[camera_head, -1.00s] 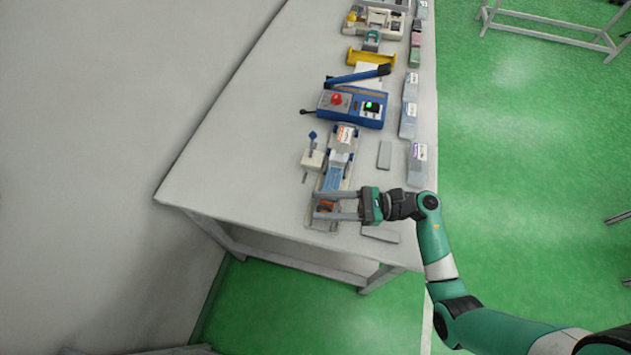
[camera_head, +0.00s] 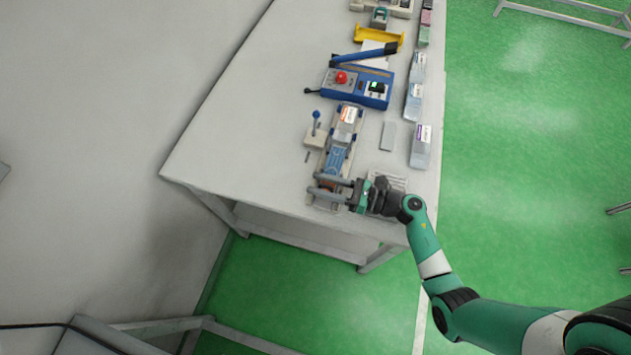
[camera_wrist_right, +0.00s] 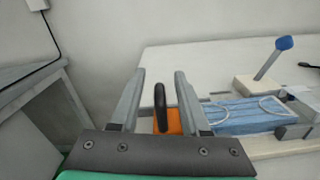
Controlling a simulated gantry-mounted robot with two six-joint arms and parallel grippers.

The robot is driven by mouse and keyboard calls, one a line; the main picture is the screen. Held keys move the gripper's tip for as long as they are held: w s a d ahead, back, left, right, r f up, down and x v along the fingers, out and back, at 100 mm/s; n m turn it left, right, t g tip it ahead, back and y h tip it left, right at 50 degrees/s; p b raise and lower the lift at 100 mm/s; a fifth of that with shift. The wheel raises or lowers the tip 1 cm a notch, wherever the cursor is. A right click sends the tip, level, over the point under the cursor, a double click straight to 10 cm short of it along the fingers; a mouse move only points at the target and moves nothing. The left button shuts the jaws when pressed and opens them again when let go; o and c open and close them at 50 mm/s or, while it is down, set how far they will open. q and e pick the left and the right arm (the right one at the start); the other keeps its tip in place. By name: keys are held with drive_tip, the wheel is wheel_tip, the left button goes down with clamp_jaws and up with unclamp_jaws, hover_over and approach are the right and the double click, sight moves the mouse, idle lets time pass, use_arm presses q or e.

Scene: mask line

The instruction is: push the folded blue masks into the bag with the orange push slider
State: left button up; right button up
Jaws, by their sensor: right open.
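My right gripper (camera_head: 314,185) is open at the near end of the long fixture on the table. In the right wrist view, its two fingers (camera_wrist_right: 160,78) stand on either side of the black handle (camera_wrist_right: 161,106) of the orange push slider (camera_wrist_right: 174,122), with gaps on both sides. In the head view the slider is mostly hidden by the gripper. The folded blue masks (camera_wrist_right: 250,116) lie flat just right of the slider in the wrist view; they also show in the head view (camera_head: 336,158). A clear bag with a label (camera_head: 347,115) is at the fixture's far end. My left gripper is out of view.
A white block with a blue-knobbed lever (camera_head: 315,135) stands close beside the fixture. A blue sealer with a red button (camera_head: 345,83) is beyond the bag. Clear packs (camera_head: 421,147) line the table's right edge. The table's left part is clear.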

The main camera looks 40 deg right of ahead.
drive_tip(key=shift+x, duration=0.8)
drive_tip(key=shift+c, duration=0.2)
clamp_jaws()
idle(0.7)
